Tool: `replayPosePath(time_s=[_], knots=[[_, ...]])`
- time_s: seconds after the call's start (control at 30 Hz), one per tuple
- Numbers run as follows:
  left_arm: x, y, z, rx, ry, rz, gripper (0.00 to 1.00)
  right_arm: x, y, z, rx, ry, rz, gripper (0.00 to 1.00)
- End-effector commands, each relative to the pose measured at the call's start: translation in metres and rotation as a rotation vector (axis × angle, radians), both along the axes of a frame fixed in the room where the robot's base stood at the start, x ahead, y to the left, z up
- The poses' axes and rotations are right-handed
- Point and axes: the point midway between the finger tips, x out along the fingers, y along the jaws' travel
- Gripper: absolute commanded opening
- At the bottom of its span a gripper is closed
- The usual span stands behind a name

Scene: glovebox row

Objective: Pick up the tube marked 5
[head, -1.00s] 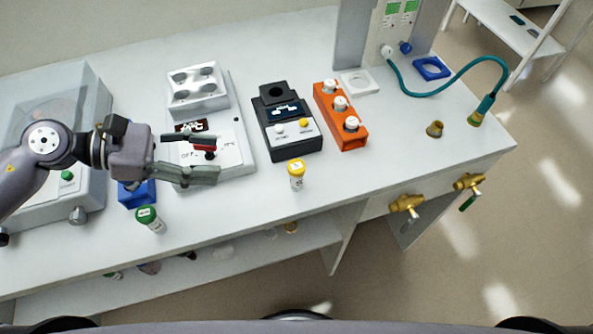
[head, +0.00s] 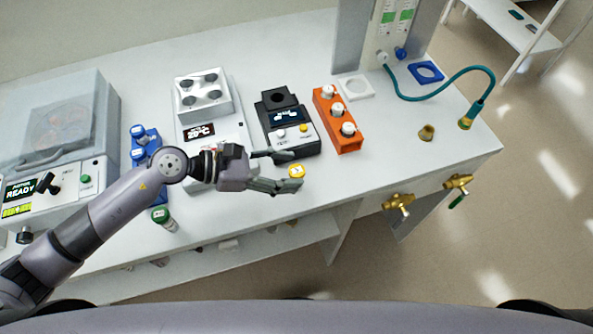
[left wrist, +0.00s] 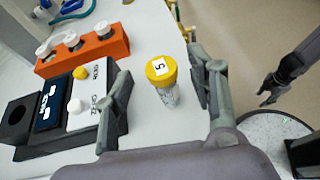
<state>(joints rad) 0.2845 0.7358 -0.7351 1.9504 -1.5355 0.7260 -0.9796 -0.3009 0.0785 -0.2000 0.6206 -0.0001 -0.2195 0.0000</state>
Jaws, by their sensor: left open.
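The tube marked 5 (left wrist: 163,82) has a yellow cap with a white label and stands upright near the bench's front edge. Its yellow cap also shows in the head view (head: 296,171). My left gripper (head: 287,172) is open, with its fingertips close to the tube. In the left wrist view the tube stands in the gap between the two fingers, apart from both. In the head view the lower finger and the cap hide most of the tube's body. My right gripper (left wrist: 270,91) shows small at the right of the wrist view; its jaw state is unclear.
A black device (head: 290,125) with knobs and an orange rack (head: 347,141) of white-capped tubes stand behind. A green-capped tube (head: 162,217) and a blue rack (head: 136,155) are to the left.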

Motion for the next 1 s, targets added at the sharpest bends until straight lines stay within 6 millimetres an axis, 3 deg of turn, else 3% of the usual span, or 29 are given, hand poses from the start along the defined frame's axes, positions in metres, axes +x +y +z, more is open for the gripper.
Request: replayPosePath(time_s=[0.03, 0.2, 0.47, 1.0], knots=[[-0.001, -0.009, 0.004, -0.004, 0.003, -0.001, 0.52, 0.000, 0.000, 0.012, 0.000, 0.000, 0.000, 0.40], [0.003, -0.024, -0.008, -0.001, 0.002, 0.001, 0.52, 0.001, 0.000, 0.014, 0.000, -0.001, 0.000, 0.40], [0.003, -0.025, -0.010, 0.000, 0.000, 0.000, 0.51, 0.001, 0.000, 0.013, 0.000, -0.001, 0.000, 0.40], [0.003, -0.024, -0.010, 0.000, 0.000, 0.000, 0.15, 0.001, 0.000, 0.013, -0.001, 0.000, 0.000, 0.40]])
